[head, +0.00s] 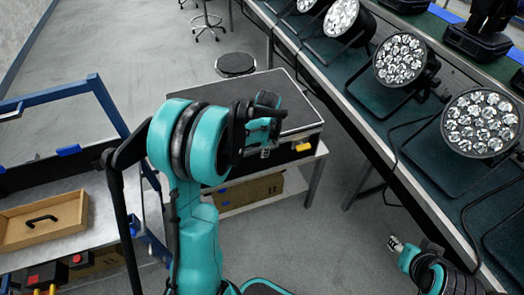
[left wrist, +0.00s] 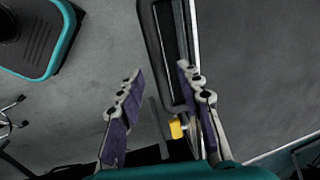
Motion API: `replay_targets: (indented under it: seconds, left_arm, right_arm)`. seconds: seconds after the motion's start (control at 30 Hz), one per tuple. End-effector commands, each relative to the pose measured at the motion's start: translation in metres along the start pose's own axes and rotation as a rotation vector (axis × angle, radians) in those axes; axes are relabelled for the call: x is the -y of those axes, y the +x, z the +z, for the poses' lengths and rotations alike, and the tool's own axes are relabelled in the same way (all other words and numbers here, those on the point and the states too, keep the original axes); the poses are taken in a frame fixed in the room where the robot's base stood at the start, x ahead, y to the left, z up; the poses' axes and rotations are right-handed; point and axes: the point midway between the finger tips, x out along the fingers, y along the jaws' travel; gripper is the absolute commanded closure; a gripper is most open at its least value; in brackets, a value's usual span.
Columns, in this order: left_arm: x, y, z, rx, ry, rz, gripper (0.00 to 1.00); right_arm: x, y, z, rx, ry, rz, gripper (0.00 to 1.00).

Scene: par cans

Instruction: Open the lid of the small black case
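The small black case (head: 312,126) stands on a small table in the middle of the head view, with a flat grey top and a yellow piece (head: 302,147) on its front. Its lid looks shut. My left gripper (head: 265,150) is in front of the case and hides part of it. In the left wrist view its two purple-padded fingers (left wrist: 158,72) are spread apart, with nothing clearly held. A yellow piece (left wrist: 176,128) and a dark edge lie between and beyond them; contact cannot be told. My right gripper (head: 398,245) is at the lower right, far from the case, its fingers unclear.
A long table (head: 378,145) with several par cans (head: 400,60) and cables runs along the right. A wooden tray (head: 45,222) with a black handle is on a bench at the left. A round black stool (head: 235,64) stands behind the case. A box sits on the table's lower shelf.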

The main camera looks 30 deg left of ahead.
Motion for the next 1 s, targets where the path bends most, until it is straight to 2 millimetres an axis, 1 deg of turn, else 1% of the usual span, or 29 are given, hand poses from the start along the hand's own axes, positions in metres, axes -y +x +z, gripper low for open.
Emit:
replay_targets:
  seconds: [0.03, 0.1, 0.37, 0.4, 0.47, 0.5, 0.53, 0.73, 0.83, 0.93, 1.0]
  left_arm:
    - [0.000, 0.006, 0.000, 0.000, 0.000, 0.000, 0.64]
    - [0.000, 0.010, 0.000, 0.000, -0.001, 0.000, 0.64]
    - [0.000, 0.011, 0.000, 0.000, -0.001, 0.000, 0.64]
    - [0.000, 0.010, 0.000, 0.000, -0.001, 0.000, 0.67]
    - [0.000, 0.010, 0.000, 0.000, -0.001, 0.000, 0.82]
    - [0.000, 0.010, 0.000, 0.000, -0.001, 0.000, 0.93]
    - [0.000, 0.010, 0.000, 0.000, -0.001, 0.000, 1.00]
    - [0.000, 0.010, 0.000, 0.000, -0.001, 0.000, 1.00]
    - [0.000, 0.006, 0.001, 0.000, -0.002, 0.006, 1.00]
    - [0.001, -0.004, 0.004, 0.000, -0.003, 0.024, 1.00]
    - [0.001, -0.016, 0.008, 0.000, -0.004, 0.043, 1.00]
  right_arm:
    - [0.000, 0.003, 0.002, 0.000, 0.000, 0.000, 0.60]
    - [0.000, 0.004, 0.003, 0.000, 0.000, 0.000, 0.60]
    - [0.000, 0.003, 0.002, 0.000, 0.000, 0.000, 0.60]
    - [0.000, 0.003, 0.002, 0.000, 0.000, 0.000, 0.60]
    - [0.000, 0.003, 0.002, 0.000, 0.000, 0.000, 0.60]
    - [0.000, 0.003, 0.002, 0.000, 0.000, 0.000, 0.60]
    - [0.000, 0.003, 0.002, 0.000, 0.000, 0.000, 0.60]
    - [0.000, 0.003, 0.002, 0.000, 0.000, 0.000, 0.60]
    - [0.000, 0.001, 0.001, 0.000, 0.000, 0.000, 0.60]
    - [0.000, -0.005, -0.004, 0.000, 0.000, 0.000, 0.60]
    - [0.000, -0.012, -0.009, 0.000, 0.000, 0.000, 0.60]
